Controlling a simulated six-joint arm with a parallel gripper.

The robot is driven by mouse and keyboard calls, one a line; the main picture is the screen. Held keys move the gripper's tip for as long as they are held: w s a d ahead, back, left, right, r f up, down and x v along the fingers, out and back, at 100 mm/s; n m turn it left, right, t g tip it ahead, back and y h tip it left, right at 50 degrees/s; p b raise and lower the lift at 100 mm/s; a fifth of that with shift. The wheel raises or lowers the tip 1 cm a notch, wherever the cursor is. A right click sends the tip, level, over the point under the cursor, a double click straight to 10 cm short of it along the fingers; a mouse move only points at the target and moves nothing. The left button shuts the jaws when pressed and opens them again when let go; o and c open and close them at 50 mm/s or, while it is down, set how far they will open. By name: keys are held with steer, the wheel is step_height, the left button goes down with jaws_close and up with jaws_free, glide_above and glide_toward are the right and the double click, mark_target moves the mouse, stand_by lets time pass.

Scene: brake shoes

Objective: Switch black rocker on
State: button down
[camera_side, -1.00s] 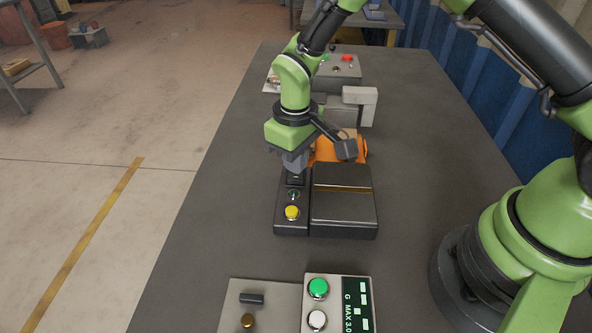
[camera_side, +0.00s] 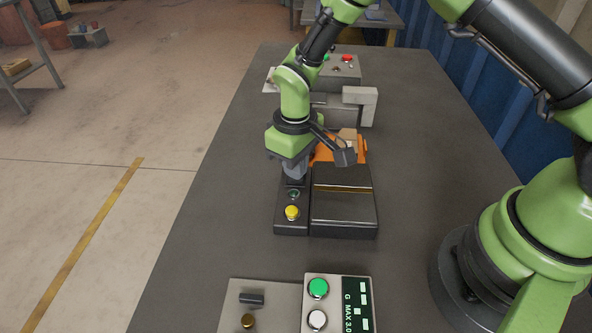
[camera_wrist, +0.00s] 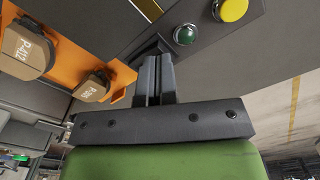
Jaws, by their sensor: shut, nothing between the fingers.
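A narrow black control panel (camera_side: 291,226) stands along the left side of a dark machine. It carries a yellow button (camera_side: 292,213) at its near end and a small green button or lamp (camera_side: 293,194) behind it. My gripper (camera_side: 293,179) is shut and empty, pointing down at the panel's far end, where the black rocker is largely hidden by the fingers. In the wrist view, my closed fingers (camera_wrist: 156,60) end at a dark raised shape that may be the rocker, beside the green lamp (camera_wrist: 186,34) and yellow button (camera_wrist: 233,9). I cannot tell whether they touch it or which way it is tilted.
The dark machine (camera_side: 343,212) stands right of the panel, with an orange holder (camera_side: 323,154) behind it; tan labelled blocks (camera_wrist: 91,89) show there. A grey box with red and green buttons (camera_side: 343,68) is at the back. Another button panel (camera_side: 337,313) is in front.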

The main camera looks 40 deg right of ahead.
steer(key=shift+f, duration=0.45)
steer(key=shift+r, duration=3.5)
steer(key=shift+r, duration=0.1)
step_height(320, 180, up, 10)
steer(key=s+d+m+t, duration=0.2)
steer(key=s, duration=0.1)
steer(key=s+d+r+m+t+y, duration=0.1)
steer(key=s+d+r+m+t, duration=0.1)
steer(key=s+r, duration=0.3)
steer(key=s+d+r+m+t+y, duration=0.1)
steer(key=s+r, duration=0.4)
steer(key=s, duration=0.7)
steer(key=shift+d+r+m+t, duration=0.2)
steer(key=shift+d+m+t, duration=0.5)
steer(key=shift+m+t, duration=0.35)
